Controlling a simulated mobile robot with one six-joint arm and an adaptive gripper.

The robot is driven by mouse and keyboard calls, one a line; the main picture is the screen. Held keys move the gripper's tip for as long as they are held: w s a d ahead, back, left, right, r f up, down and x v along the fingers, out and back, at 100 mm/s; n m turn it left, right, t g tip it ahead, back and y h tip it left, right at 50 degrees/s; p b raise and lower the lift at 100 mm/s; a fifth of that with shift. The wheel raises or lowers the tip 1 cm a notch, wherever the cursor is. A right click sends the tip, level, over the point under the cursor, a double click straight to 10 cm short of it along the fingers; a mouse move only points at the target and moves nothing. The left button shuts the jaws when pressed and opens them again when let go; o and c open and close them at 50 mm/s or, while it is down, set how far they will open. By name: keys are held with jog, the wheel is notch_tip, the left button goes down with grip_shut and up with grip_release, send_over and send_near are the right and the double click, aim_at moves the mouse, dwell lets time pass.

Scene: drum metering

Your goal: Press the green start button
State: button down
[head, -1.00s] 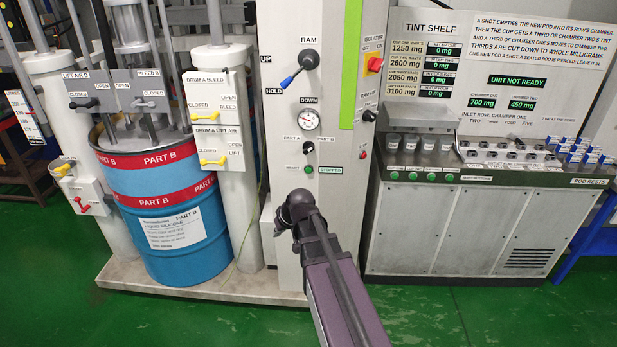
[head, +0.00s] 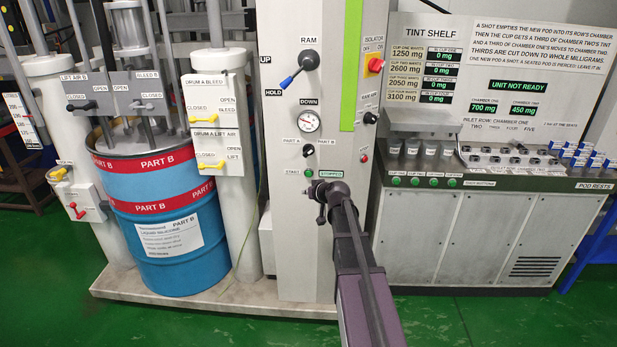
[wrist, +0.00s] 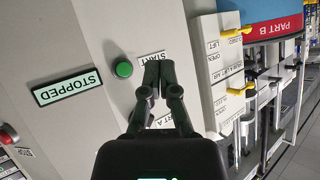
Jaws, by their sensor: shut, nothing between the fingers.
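The green start button (wrist: 124,69) is on the grey panel in the wrist view, beside the START label (wrist: 151,60). It also shows in the head view (head: 308,173), left of the STOPPED display (head: 331,174). My gripper (wrist: 158,60) is shut and empty. In the wrist view its fingertips lie just right of the button, over the START label; I cannot tell whether they touch the panel. In the head view my arm rises in front of the panel, its end just below the STOPPED display.
The panel also carries a black selector (head: 308,150), a gauge (head: 307,121), a ram lever (head: 308,60) and a small red button (head: 364,157). The blue Part B drum (head: 160,215) stands left, the tint shelf (head: 475,230) right. Green floor in front is clear.

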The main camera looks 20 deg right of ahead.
jog(key=shift+w, duration=0.1)
jog(key=shift+w+d, duration=0.65)
jog(key=shift+w, duration=0.6)
jog(key=shift+w+d, duration=0.7)
jog(key=shift+w, duration=0.6)
jog(key=shift+w+d, duration=0.65)
jog(key=shift+w, duration=0.6)
jog(key=shift+w+d, duration=0.4)
jog(key=shift+w, duration=0.35)
dwell(0.5)
jog(key=shift+s+a, duration=0.4)
jog(key=shift+s, duration=0.35)
jog(key=shift+s+a, duration=0.4)
jog(key=shift+s, duration=0.35)
jog(key=shift+s+a, duration=0.35)
jog(key=shift+s, duration=0.35)
jog(key=shift+s+a, duration=0.4)
jog(key=shift+s, duration=0.35)
